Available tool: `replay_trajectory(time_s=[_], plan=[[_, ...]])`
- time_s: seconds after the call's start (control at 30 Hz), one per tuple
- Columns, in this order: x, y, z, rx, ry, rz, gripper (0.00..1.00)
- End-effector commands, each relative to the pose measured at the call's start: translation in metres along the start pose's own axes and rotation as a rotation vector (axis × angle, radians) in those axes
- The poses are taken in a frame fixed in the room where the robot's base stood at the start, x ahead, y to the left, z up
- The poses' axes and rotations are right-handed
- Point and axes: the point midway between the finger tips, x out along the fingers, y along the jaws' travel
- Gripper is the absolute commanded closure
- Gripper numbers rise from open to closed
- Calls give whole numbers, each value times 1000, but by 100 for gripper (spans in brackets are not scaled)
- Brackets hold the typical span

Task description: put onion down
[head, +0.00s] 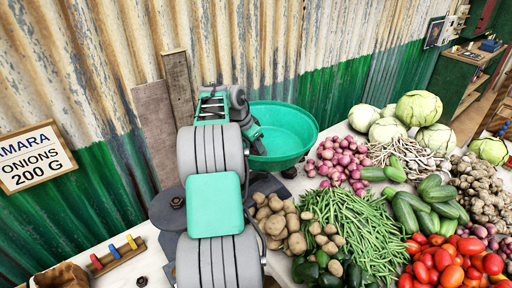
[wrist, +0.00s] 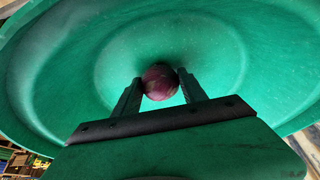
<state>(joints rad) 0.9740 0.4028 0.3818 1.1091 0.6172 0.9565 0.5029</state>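A dark red onion (wrist: 160,82) sits between the fingertips of my gripper (wrist: 161,88) in the wrist view. The fingers touch it on both sides, so my gripper is shut on it. Behind it the inside of a wide green bowl (wrist: 60,75) fills most of the wrist view. In the head view the green bowl (head: 292,125) stands at the back of the table, and my gripper reaches over its left part. My arm hides the bowl's left side, and the held onion is not visible there. I cannot tell whether the onion touches the bowl.
A heap of red onions (head: 342,160) lies right of the bowl. Potatoes (head: 275,218), green beans (head: 355,225), cucumbers (head: 430,205), tomatoes (head: 450,262) and cabbages (head: 418,108) crowd the table. A sign (head: 36,157) reading "ONIONS 200 G" hangs left on the corrugated wall.

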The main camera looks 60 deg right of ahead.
Motion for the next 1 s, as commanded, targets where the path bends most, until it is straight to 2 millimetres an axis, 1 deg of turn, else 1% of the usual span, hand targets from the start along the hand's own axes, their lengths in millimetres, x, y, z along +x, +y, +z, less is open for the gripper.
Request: replay_trajectory(time_s=[0.03, 0.2, 0.23, 0.43, 0.57, 0.67, 0.9, 1.0], plan=[[0, 0, 0, 0, 0, 0, 46], [-1, 0, 0, 0, 0, 0, 32], [-1, 0, 0, 0, 0, 0, 30], [-1, 0, 0, 0, 0, 0, 30], [-9, -1, -1, -2, 2, -2, 30], [-28, -2, -1, -1, 3, -5, 30], [-92, -1, -1, -1, 1, -3, 30], [-111, -1, -2, 0, 1, -1, 30]])
